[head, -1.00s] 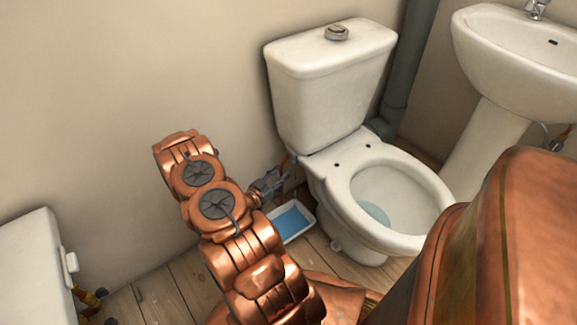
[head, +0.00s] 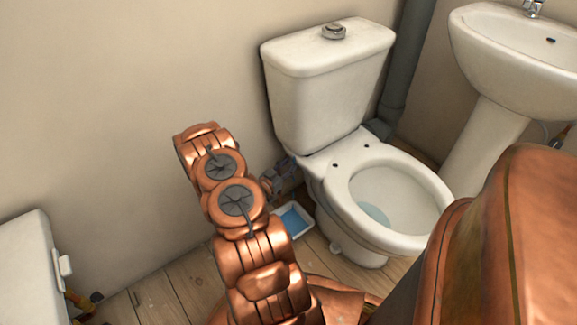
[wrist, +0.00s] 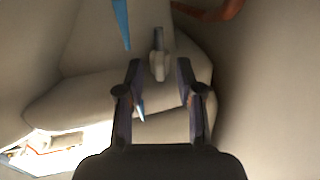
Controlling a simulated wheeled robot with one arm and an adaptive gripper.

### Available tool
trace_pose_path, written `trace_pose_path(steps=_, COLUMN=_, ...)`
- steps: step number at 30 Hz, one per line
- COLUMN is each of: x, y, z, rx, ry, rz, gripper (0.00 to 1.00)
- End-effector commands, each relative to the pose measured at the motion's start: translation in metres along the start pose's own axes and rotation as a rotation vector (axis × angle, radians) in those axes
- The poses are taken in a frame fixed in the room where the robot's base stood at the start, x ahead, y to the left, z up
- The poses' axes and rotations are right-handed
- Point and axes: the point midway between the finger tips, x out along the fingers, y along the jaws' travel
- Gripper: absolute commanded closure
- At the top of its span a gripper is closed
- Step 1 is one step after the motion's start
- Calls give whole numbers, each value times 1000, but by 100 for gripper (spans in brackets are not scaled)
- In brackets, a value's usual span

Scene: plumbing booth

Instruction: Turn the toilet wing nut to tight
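The white toilet (head: 385,200) stands against the wall with its cistern (head: 328,85) above the bowl. In the wrist view, a small pale fitting with a grey stem (wrist: 158,58), which looks like the wing nut, sits under the toilet's pale underside. My gripper (wrist: 159,66) is open, with one dark finger on each side of this fitting in the picture. I cannot tell how deep it lies between the fingertips, and no contact shows. In the head view, my gripper is mostly hidden behind my arm, low at the toilet's left side. The nut is hidden there.
A white tray with blue inside (head: 307,228) lies on the wooden floor below. A reddish-brown hose (wrist: 222,10) and a blue streak (wrist: 121,24) show near the fitting. A sink (head: 515,70) stands right; a white cistern-like unit (head: 30,265) stands left.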

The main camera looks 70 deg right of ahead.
Motion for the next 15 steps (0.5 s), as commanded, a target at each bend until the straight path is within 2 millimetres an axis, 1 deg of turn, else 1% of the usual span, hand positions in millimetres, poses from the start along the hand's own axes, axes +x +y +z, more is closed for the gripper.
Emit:
trace_pose_path(steps=3, x=0, y=0, z=0, rx=0, ry=0, rz=0, gripper=65)
trace_pose_path(steps=13, x=0, y=0, z=0, rx=0, ry=0, rz=0, gripper=99)
trace_pose_path(steps=15, x=0, y=0, z=0, rx=0, ry=0, rz=0, gripper=100)
